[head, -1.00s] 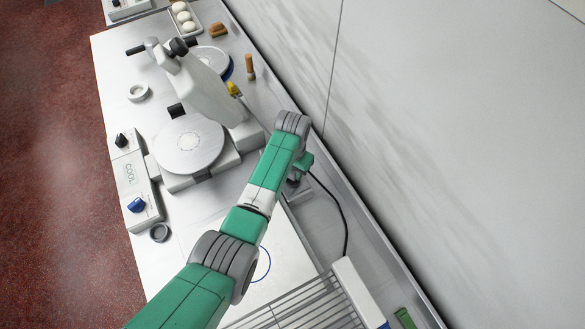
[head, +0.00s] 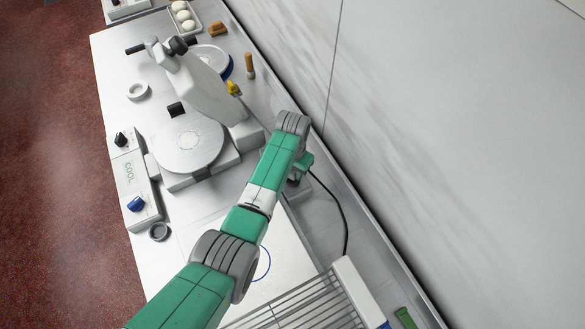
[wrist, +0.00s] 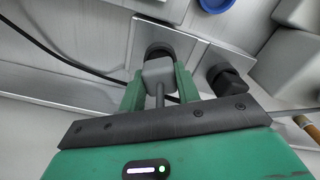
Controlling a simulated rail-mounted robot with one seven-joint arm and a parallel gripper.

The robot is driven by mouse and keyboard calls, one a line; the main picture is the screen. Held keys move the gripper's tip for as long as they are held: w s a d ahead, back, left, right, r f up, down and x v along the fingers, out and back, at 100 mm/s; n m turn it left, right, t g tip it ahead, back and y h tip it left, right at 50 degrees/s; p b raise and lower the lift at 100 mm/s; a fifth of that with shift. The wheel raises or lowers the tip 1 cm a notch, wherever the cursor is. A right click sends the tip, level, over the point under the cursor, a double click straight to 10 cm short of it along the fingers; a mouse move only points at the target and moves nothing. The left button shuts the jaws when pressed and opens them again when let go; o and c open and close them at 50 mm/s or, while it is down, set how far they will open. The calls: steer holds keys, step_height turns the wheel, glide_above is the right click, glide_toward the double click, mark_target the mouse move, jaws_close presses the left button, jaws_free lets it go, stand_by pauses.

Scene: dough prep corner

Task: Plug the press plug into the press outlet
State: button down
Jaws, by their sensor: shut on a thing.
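In the wrist view my gripper (wrist: 160,82) has its two green fingers shut on a grey block-shaped plug (wrist: 158,71), with a grey stem running back toward my palm. The plug's far end meets or overlaps a round black part (wrist: 160,49) at a pale metal box (wrist: 195,48); I cannot tell whether it is seated, or which part is the press outlet. A second black round fitting (wrist: 229,82) is to the right, apart from the fingers. In the head view my arm hides most of the gripper and plug. The dough press (head: 205,88) stands up and left of my arm.
A black cable (head: 341,215) curves along the right of the counter; it also shows in the wrist view (wrist: 55,52). A wire rack (head: 290,307) lies in front. The wall runs along the right.

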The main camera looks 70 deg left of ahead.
steer(key=shift+f+b, duration=0.5)
steer(key=shift+f, duration=0.2)
steer(key=c, duration=0.9)
jaws_free()
steer(key=shift+c, duration=0.2)
step_height(320, 180, up, 8)
steer(key=p, duration=0.7)
steer(key=shift+r+p, duration=0.1)
steer(key=shift+p, duration=0.25)
